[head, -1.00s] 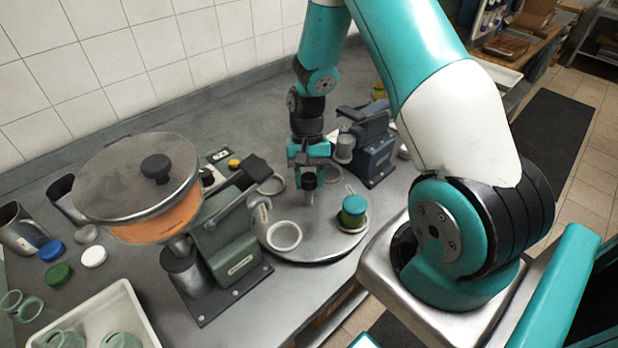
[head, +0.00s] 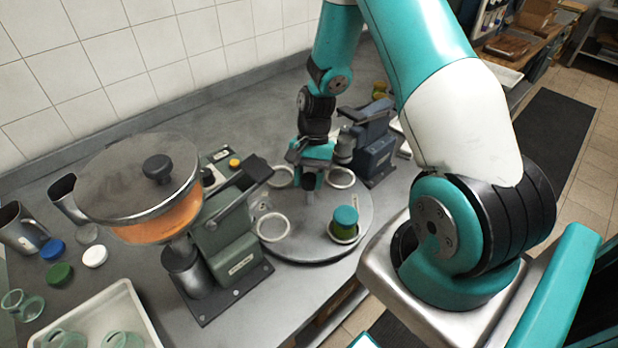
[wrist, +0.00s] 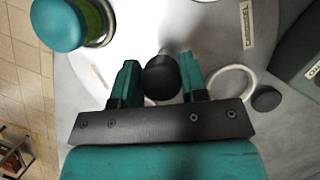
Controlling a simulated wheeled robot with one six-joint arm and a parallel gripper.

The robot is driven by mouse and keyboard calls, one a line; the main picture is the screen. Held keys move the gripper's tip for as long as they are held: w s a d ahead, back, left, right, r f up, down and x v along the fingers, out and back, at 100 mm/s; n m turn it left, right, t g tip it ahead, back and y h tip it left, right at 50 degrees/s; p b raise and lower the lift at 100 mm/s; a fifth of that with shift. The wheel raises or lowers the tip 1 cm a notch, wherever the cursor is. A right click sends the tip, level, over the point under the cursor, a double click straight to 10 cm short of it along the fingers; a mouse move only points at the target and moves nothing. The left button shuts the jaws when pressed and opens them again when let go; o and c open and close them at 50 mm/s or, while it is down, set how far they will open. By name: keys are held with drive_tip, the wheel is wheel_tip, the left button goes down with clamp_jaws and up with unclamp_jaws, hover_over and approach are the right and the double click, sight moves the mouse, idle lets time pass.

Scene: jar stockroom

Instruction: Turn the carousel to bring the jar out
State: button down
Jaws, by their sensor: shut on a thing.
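The carousel (head: 304,231) is a round metal disc with white ring seats on the worktop. A jar (head: 345,231) with a teal lid and green contents stands in the ring seat at its front right. The jar also shows at the top left of the wrist view (wrist: 66,24). My gripper (head: 310,182) is above the disc, with its two fingers on either side of a dark round knob (wrist: 161,77) and shut on it. The knob's post shows only partly below the fingers. Empty ring seats (head: 273,228) show around the disc.
A green-grey lever machine (head: 228,240) with an orange-filled lidded pot (head: 155,222) stands left of the carousel. A blue-grey machine (head: 374,150) stands behind right. A white tray (head: 137,303) with glass jars and loose lids lie at left.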

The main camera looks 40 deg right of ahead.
drive_tip(key=shift+w+r, duration=0.1)
drive_tip(key=shift+w, duration=0.1)
drive_tip(key=c, duration=0.8)
unclamp_jaws()
drive_tip(key=shift+o, duration=0.7)
drive_tip(key=shift+s, duration=0.15)
drive_tip(key=b+v, duration=0.2)
drive_tip(key=v, duration=1.5)
drive_tip(key=shift+r+b, duration=0.2)
drive_tip(key=shift+b, duration=0.15)
drive_tip(key=shift+a, duration=0.1)
